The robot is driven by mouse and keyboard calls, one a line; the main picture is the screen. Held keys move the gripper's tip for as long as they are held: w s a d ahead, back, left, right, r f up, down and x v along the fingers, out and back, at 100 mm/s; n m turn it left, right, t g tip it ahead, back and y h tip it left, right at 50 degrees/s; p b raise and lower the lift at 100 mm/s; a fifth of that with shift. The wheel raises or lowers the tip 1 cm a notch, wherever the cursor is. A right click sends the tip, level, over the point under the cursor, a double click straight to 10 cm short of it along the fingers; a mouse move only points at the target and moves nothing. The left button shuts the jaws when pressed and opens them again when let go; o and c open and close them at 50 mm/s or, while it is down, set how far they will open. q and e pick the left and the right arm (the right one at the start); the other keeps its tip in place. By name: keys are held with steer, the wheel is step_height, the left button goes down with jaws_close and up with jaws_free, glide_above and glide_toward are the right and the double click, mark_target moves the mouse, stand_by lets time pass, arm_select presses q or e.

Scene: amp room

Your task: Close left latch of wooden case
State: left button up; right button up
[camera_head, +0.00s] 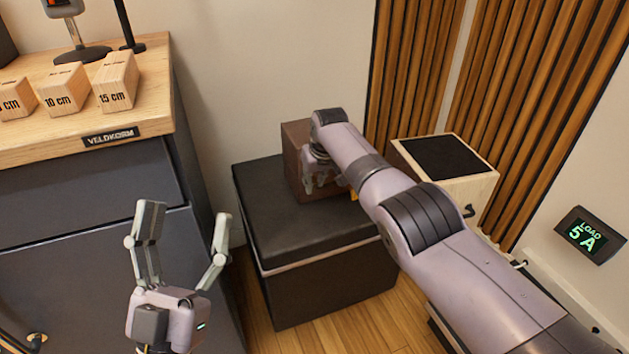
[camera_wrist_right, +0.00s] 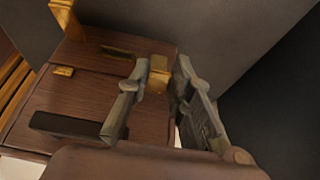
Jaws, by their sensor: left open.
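The brown wooden case (camera_head: 296,137) stands on the black padded box; my right arm hides part of it. In the right wrist view, its dark wood face (camera_wrist_right: 88,95) shows a dark handle (camera_wrist_right: 70,127), a brass latch (camera_wrist_right: 158,76) and another brass fitting (camera_wrist_right: 63,71). My right gripper (camera_head: 323,182) is at the front of the case. In the wrist view its fingers (camera_wrist_right: 161,68) are apart, one on each side of the brass latch; I cannot tell whether they touch it. My left gripper (camera_head: 185,222) is open and empty, in front of the grey cabinet, away from the case.
The black padded box (camera_head: 310,220) has bare top around the case. A grey cabinet (camera_head: 90,185) with wooden blocks (camera_head: 115,82) stands left. A light wooden box with black top (camera_head: 445,158) is behind my right arm, near slatted panels (camera_head: 415,70). A load display (camera_head: 589,235) is right.

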steer(key=o, duration=0.4)
steer(key=shift+r, duration=0.1)
steer(key=shift+v, duration=0.8)
steer(key=v, duration=1)
steer(key=shift+s, duration=0.1)
